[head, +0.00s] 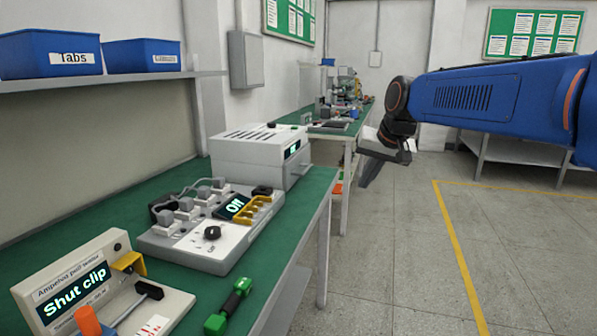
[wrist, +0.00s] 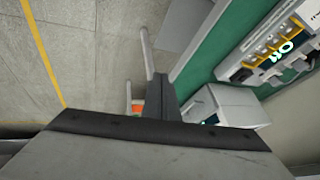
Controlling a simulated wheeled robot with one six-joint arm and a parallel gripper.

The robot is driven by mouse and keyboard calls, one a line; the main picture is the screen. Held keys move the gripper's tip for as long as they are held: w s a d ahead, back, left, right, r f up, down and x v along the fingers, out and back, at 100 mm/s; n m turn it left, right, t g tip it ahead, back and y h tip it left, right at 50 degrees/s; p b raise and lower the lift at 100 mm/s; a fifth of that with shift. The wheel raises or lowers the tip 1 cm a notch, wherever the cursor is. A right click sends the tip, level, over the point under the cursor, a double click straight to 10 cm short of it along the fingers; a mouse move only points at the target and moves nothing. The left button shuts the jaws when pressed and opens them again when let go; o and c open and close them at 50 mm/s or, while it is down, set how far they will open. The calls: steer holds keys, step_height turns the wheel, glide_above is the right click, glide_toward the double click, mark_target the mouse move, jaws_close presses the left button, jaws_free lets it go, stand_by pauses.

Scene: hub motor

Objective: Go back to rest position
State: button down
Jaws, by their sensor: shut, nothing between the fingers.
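My blue arm (head: 470,95) reaches in from the right edge of the head view, over open floor. My gripper (head: 368,178) hangs at its end, pointing down, to the right of the green-topped bench (head: 130,200). In the wrist view my gripper (wrist: 158,80) has its dark fingers together with nothing between them. It is apart from the bench and the devices on it.
On the near bench stand a tester reading "Shut clip" (head: 75,290), a panel reading "Off" (head: 205,240), a grey box (head: 240,155) and a green tool (head: 228,306). Blue bins (head: 50,55) sit on a shelf. Floor (head: 400,260) at right is clear.

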steer(key=s+d+f, duration=0.3)
steer(key=s+f, duration=0.3)
steer(key=s, duration=0.5)
steer(key=s+d+f+n+h, duration=0.1)
steer(key=s+d+f, duration=0.3)
steer(key=s, duration=0.8)
steer(key=s+d+f+g+h, duration=0.1)
steer(key=s+d+f, duration=0.3)
steer(key=s+f, duration=0.5)
steer(key=shift+s, duration=1.2)
steer(key=shift+s+d+f, duration=0.1)
